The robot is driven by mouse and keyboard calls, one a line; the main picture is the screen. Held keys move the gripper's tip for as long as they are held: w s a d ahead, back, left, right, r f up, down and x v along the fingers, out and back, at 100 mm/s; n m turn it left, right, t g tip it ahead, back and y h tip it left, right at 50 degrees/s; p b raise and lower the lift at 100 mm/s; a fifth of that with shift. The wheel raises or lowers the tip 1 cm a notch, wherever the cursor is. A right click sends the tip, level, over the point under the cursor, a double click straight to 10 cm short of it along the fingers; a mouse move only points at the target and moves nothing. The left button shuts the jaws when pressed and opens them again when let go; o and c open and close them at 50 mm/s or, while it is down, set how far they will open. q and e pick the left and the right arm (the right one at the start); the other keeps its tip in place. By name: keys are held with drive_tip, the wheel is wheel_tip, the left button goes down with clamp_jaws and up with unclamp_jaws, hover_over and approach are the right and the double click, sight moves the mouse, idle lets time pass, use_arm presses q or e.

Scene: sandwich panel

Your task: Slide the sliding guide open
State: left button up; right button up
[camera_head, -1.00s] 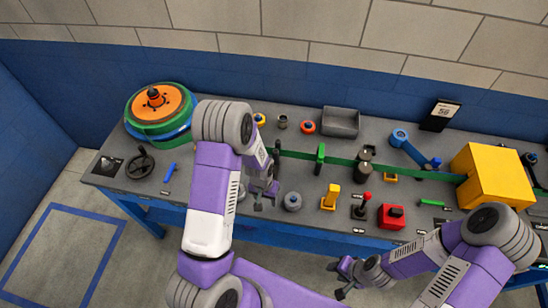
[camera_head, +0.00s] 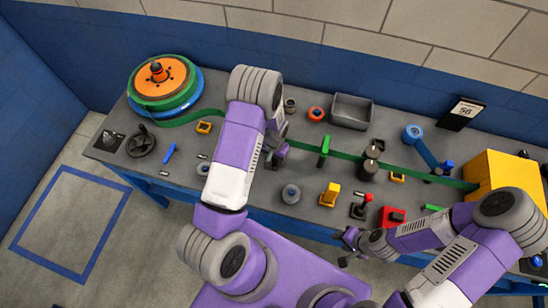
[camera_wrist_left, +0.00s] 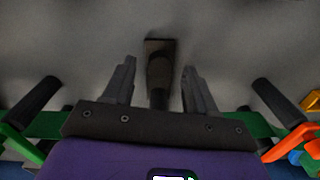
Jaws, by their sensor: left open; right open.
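My left gripper (camera_head: 277,163) is open over the middle of the bench, beside the green strip (camera_head: 344,155). In the left wrist view its fingers (camera_wrist_left: 158,85) stand apart. A dark post with a flat head (camera_wrist_left: 158,72) shows between them; I cannot tell if they touch it. It may be the sliding guide, but I cannot tell for sure. Dark cylinders (camera_wrist_left: 36,100) (camera_wrist_left: 278,101) show on either side. A green upright piece (camera_head: 324,150) stands at the strip, right of the gripper. My right gripper (camera_head: 347,247) is open in front of the bench edge, away from the strip.
The orange and green reel (camera_head: 163,85) is at the left, the yellow box (camera_head: 497,172) at the right. A grey knob (camera_head: 290,194), yellow piece (camera_head: 330,194), red-knobbed lever (camera_head: 364,204) and red box (camera_head: 392,216) line the front. A grey bin (camera_head: 351,111) is behind.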

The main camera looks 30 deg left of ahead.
use_arm(q)
drive_tip(key=shift+s+f, duration=0.15)
drive_tip(key=shift+f, duration=0.3)
clamp_jaws()
